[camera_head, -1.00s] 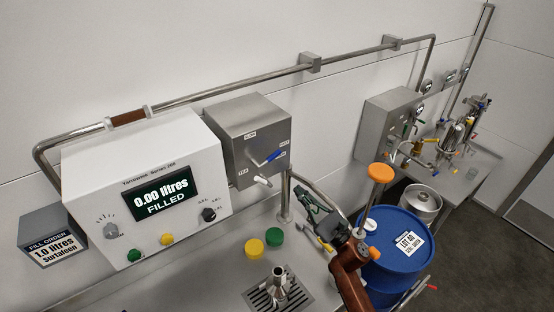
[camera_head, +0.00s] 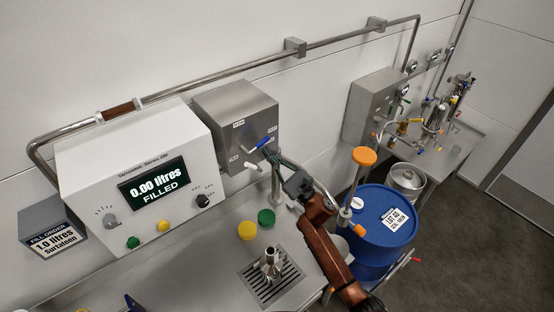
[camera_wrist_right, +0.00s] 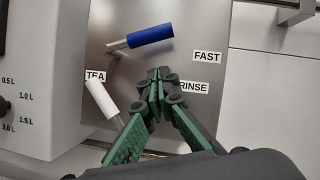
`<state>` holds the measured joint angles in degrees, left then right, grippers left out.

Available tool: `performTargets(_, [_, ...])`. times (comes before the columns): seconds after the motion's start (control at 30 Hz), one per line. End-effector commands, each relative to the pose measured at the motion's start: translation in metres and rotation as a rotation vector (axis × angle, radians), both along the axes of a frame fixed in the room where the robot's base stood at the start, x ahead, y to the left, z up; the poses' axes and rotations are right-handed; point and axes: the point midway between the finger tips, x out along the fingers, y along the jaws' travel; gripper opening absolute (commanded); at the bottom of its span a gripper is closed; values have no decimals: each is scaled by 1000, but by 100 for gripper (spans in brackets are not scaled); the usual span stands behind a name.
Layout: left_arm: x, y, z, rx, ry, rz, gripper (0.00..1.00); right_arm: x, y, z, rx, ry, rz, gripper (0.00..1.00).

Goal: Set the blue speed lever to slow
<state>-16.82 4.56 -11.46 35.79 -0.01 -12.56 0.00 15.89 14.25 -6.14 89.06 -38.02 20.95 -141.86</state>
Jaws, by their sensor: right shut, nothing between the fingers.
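The blue speed lever (camera_head: 264,142) sits on the front of the steel box (camera_head: 235,105). In the right wrist view its blue handle (camera_wrist_right: 152,36) points right and slightly up, towards the FAST label (camera_wrist_right: 207,56). A small label, probably SLOW (camera_head: 238,123), is at the upper left of the box front. My right gripper (camera_head: 268,152) is at the box, just below the blue handle. In the wrist view its green-padded fingers (camera_wrist_right: 155,78) are shut with nothing between them, apart from the blue handle. My left gripper is not in view.
The white filler console (camera_head: 130,175) stands to the left. Yellow (camera_head: 247,230) and green (camera_head: 266,217) caps lie on the bench. A blue drum (camera_head: 375,225) stands right.

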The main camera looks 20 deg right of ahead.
Motion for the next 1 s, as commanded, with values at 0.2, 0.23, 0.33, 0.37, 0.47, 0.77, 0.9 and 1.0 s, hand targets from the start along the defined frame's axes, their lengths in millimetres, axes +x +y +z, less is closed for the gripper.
performTargets(0.2, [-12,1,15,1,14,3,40,-7,5,21,0,0,0,0])
performTargets(0.23, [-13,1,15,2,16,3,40,-7,5,22,0,-1,0,0])
performTargets(0.33, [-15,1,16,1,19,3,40,-8,6,23,-1,0,1,0])
performTargets(0.37, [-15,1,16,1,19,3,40,-8,6,22,-1,0,1,0])
performTargets(0.47, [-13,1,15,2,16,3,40,-8,6,22,0,0,0,0])
performTargets(0.77, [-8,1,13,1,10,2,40,-8,5,22,-10,-4,-1,0])
performTargets(0.9, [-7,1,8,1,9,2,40,-9,1,23,-42,-15,-6,0])
performTargets(1.0, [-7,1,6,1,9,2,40,-9,0,25,-55,-20,-7,0])
